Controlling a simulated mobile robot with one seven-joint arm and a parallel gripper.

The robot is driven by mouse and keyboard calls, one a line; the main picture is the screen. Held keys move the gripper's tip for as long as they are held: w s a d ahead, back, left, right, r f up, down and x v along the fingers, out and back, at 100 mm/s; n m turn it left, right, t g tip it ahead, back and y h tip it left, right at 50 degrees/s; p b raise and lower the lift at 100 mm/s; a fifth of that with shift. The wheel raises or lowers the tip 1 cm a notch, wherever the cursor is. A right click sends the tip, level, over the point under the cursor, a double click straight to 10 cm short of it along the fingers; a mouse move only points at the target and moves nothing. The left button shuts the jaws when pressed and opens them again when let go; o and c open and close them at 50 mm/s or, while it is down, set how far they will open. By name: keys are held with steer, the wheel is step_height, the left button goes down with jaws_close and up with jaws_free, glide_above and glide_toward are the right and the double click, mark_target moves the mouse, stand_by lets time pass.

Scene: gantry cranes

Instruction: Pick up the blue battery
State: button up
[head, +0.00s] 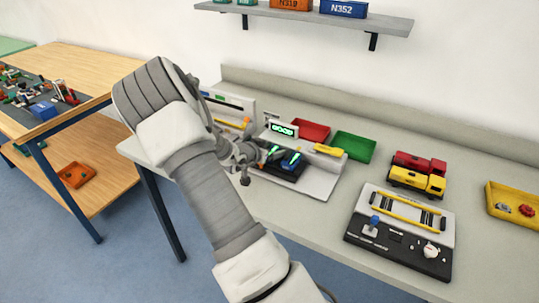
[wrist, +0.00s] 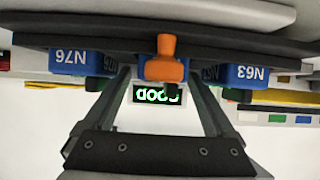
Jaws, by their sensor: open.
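A blue battery-like block (head: 290,159) with a green lit strip sits in a dark dock on the bench in the head view. A second dark block with a green strip is left of it, partly hidden by my gripper (head: 249,160). My gripper is just left of the dock. In the wrist view, which is upside down, my open fingers (wrist: 160,92) show nothing held. Blue blocks marked N76 (wrist: 80,62) and N63 (wrist: 242,74) lie beyond on either side. I cannot tell which matches the blue battery. An orange knob-like piece (wrist: 165,60) shows between the fingers.
A green-lit display (head: 283,130) stands behind the dock. Red (head: 311,130) and green (head: 354,147) trays lie behind. A control panel (head: 397,250), toy truck (head: 418,176) and yellow tray (head: 512,207) stand right. A shelf (head: 300,17) hangs above.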

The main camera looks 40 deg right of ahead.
jaws_close()
stand_by(0.4)
steer(key=shift+r, duration=0.1)
